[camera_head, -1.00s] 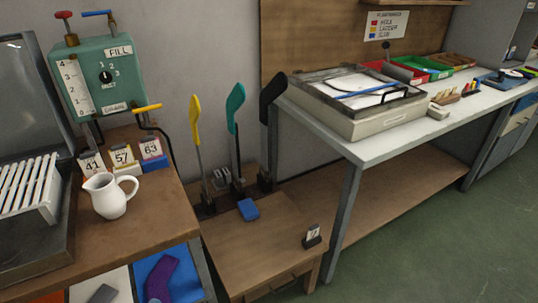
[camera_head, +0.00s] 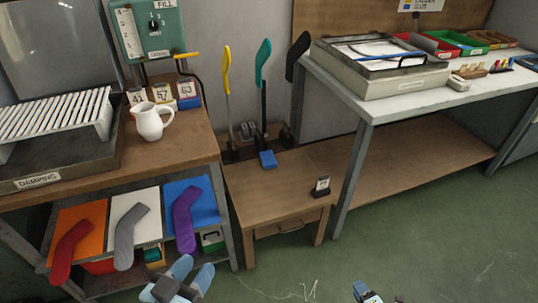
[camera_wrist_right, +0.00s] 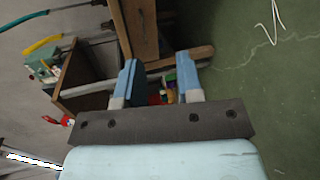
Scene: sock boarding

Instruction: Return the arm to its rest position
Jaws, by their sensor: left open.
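My left gripper (camera_head: 193,273) shows at the bottom of the head view, in front of the left bench, with its blue fingers apart and nothing between them. My right gripper (camera_head: 362,292) shows only in part at the bottom edge, over the green floor. In the right wrist view, my right gripper (camera_wrist_right: 157,62) has its two blue fingers spread apart, with nothing held between them. Both grippers appear clear of the furniture in the head view.
A low wooden table (camera_head: 290,205) carries yellow (camera_head: 227,70), teal (camera_head: 263,62) and black (camera_head: 297,55) sock forms. Red (camera_head: 65,250), grey (camera_head: 128,235) and purple (camera_head: 185,220) socks lie below the left bench (camera_head: 185,155). A white jug (camera_head: 150,122) stands on it. Open floor (camera_head: 430,235) lies right.

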